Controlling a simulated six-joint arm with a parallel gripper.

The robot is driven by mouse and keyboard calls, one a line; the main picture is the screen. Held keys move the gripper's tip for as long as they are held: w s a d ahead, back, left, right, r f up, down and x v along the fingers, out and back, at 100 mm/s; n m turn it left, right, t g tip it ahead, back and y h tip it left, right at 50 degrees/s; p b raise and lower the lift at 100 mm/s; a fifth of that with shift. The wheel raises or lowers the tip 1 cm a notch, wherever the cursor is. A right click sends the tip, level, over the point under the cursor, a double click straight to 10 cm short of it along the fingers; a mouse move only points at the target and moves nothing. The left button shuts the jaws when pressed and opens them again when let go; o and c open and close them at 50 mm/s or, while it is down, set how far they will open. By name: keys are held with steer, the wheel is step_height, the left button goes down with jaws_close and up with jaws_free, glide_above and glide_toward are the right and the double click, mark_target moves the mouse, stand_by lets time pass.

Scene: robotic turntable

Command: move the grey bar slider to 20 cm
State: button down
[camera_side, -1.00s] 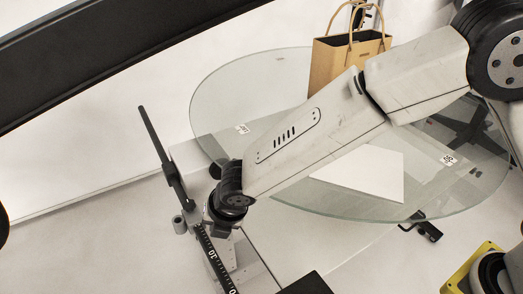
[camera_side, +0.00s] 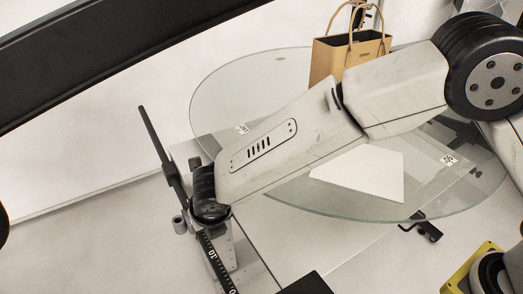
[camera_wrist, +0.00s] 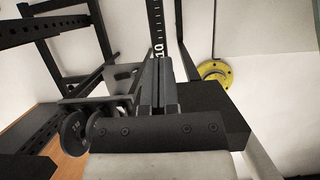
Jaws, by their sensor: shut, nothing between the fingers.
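A long dark grey bar (camera_side: 153,135) stands slanted at the left in the side view, beside the black scale (camera_side: 215,262) with white numbers. I take it for the grey bar slider; its lower end is close to my wrist. My gripper (camera_wrist: 155,62) is shut and empty, pointing along the scale.
A round glass turntable (camera_side: 225,90) fills the middle, with a tan bag (camera_side: 325,60) and a white sheet (camera_side: 365,178) on it. A grey post (camera_side: 180,225) stands left of the scale. A yellow disc (camera_wrist: 214,72) shows at the right in the wrist view.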

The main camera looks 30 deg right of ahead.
mark_target(205, 234)
steer(key=x, duration=0.8)
steer(key=shift+f, duration=0.1)
steer(key=shift+w+f, duration=0.25)
steer(key=shift+w, duration=1.85)
steer(key=shift+w, duration=0.6)
steer(key=shift+s, duration=0.15)
